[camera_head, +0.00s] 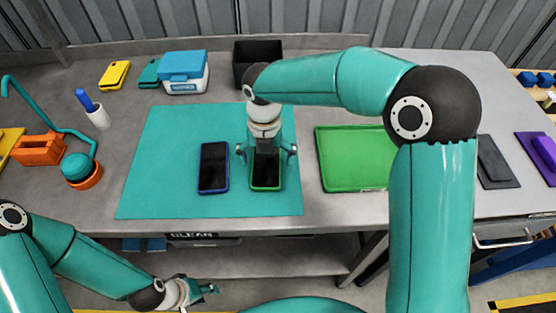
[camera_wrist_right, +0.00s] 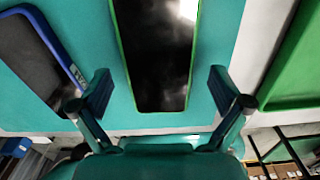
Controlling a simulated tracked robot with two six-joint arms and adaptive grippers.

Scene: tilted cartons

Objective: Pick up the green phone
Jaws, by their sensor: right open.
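The green phone (camera_head: 265,181) has a dark screen and a green edge and lies on the teal mat (camera_head: 150,160). In the right wrist view the green phone (camera_wrist_right: 155,50) lies between my open fingers, with a gap on both sides. My right gripper (camera_head: 267,150) is open above the green phone and hides its upper part in the head view. The fingers of my right gripper (camera_wrist_right: 162,92) hold nothing. My left gripper (camera_head: 207,290) is low at the front, off the table; its jaw state is unclear.
A blue-edged phone (camera_head: 214,167) lies just left of the green phone; it also shows in the wrist view (camera_wrist_right: 35,60). A green tray (camera_head: 345,160) is to the right. A black bin (camera_head: 245,62) and a blue-lidded box (camera_head: 185,70) stand behind. The mat's left part is clear.

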